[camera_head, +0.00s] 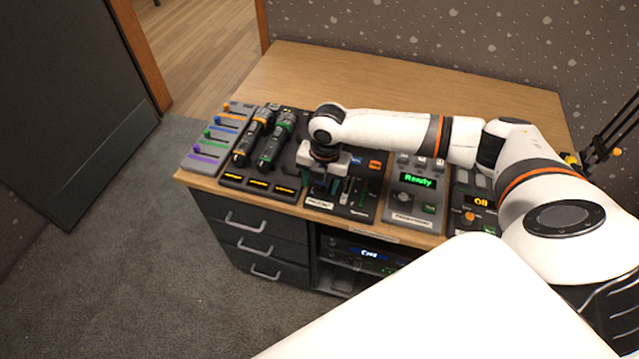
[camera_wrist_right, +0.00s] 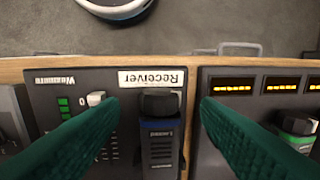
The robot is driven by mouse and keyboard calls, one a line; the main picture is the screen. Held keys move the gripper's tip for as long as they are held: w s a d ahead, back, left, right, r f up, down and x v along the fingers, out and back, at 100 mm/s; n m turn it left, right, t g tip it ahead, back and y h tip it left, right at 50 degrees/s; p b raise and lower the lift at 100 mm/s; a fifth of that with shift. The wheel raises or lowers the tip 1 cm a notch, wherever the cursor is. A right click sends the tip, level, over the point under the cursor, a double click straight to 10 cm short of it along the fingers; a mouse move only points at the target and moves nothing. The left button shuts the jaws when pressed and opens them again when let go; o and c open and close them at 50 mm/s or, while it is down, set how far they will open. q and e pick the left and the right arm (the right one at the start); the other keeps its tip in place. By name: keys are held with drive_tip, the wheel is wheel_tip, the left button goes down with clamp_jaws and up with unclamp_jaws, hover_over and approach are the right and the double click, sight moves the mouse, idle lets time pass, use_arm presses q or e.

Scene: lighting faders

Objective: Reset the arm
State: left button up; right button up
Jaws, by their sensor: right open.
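My right arm reaches across the desk from the right in the head view. Its gripper (camera_head: 322,182) points down over a black panel near the desk's front edge. In the right wrist view the green fingers of this gripper (camera_wrist_right: 160,105) are apart. A black and blue device (camera_wrist_right: 160,140) lies in the gap between them, beside a white "Receiver" label (camera_wrist_right: 152,79). I cannot tell if the fingers touch it; nothing is visibly gripped. A grey fader panel (camera_head: 222,125) with orange, green, blue and purple knobs sits at the desk's left end. My left gripper is out of view.
Two handheld microphones, one orange-banded (camera_head: 253,136) and one green-banded (camera_head: 277,139), lie in a dock with orange displays. A grey unit reading "Ready" (camera_head: 418,180) stands right of the gripper. The wooden desk (camera_head: 330,75) is clear behind the equipment. Drawers (camera_head: 250,232) are below.

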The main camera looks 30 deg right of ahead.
wheel_tip(320, 180, up, 9)
drive_tip(key=s+a+f+m+t+y, duration=0.1)
drive_tip(key=s+a+f+m, duration=0.3)
drive_tip(key=a, duration=0.4)
drive_tip(key=s+a+f+m+t+y, duration=0.1)
drive_tip(key=s+a+f+m+y, duration=0.2)
drive_tip(key=s+a, duration=0.35)
drive_tip(key=s+m+t+h, duration=0.1)
drive_tip(key=s+m+h, duration=0.1)
drive_tip(key=s+m, duration=0.45)
drive_tip(key=s+d+f+m+h, duration=0.2)
drive_tip(key=s+d+m, duration=0.45)
drive_tip(key=m, duration=0.45)
wheel_tip(320, 180, down, 28)
drive_tip(key=s+g, duration=0.2)
drive_tip(key=s+d+f, duration=0.3)
drive_tip(key=s+f, duration=1)
drive_tip(key=s, duration=0.2)
drive_tip(key=shift+d+f+n+g+h, duration=0.15)
drive_tip(key=shift+f+n+g+h, duration=0.2)
drive_tip(key=shift+n+g, duration=0.1)
